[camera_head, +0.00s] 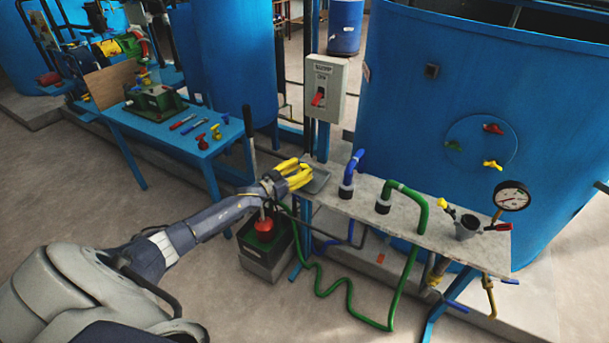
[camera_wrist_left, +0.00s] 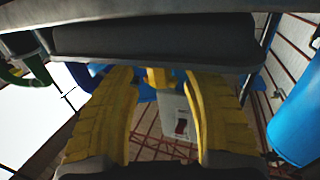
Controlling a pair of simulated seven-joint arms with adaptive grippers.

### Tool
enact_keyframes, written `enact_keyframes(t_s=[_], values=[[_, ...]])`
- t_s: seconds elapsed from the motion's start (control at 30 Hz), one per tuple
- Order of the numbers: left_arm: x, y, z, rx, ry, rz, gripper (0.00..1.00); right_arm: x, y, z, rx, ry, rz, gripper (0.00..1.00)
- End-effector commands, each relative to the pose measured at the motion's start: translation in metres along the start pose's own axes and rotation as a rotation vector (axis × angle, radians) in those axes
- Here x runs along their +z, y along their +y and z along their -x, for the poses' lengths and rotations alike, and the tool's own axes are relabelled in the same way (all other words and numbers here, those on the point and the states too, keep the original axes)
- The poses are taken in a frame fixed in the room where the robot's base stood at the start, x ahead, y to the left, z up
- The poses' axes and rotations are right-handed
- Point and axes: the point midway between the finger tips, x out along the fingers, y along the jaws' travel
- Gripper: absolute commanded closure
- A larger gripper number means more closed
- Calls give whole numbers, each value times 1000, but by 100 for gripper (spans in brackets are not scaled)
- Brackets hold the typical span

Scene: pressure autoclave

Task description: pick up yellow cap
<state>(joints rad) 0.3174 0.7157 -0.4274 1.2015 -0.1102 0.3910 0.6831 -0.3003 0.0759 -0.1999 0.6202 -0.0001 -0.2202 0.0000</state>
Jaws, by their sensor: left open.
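My left gripper (camera_head: 301,174) has yellow fingers and is open over the grey tray (camera_head: 321,183) at the left end of the bench. In the left wrist view its two large fingers (camera_wrist_left: 166,125) stand apart. A small yellow piece (camera_wrist_left: 157,77) shows between them at the top; I cannot tell whether it is the cap or part of the gripper. No separate yellow cap is clearly visible on the tray, which the fingers partly cover. My right gripper is not in view.
A grey switch box (camera_head: 323,88) stands behind the gripper. Blue (camera_head: 349,173) and green (camera_head: 414,205) pipes rise from the bench (camera_head: 359,202). A box with a red knob (camera_head: 264,226) is below my arm.

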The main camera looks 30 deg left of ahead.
Motion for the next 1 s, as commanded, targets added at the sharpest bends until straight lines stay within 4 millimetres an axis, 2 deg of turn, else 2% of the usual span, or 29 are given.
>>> enact_keyframes(t_s=[0.2,0.53,0.93,1.0], values=[[0,0,-14,0,0,-1,52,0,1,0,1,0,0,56],[0,0,-15,0,-1,0,52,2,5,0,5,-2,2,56],[0,0,-15,0,-1,0,98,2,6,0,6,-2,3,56],[0,0,-15,0,-1,0,100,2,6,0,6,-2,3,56]])
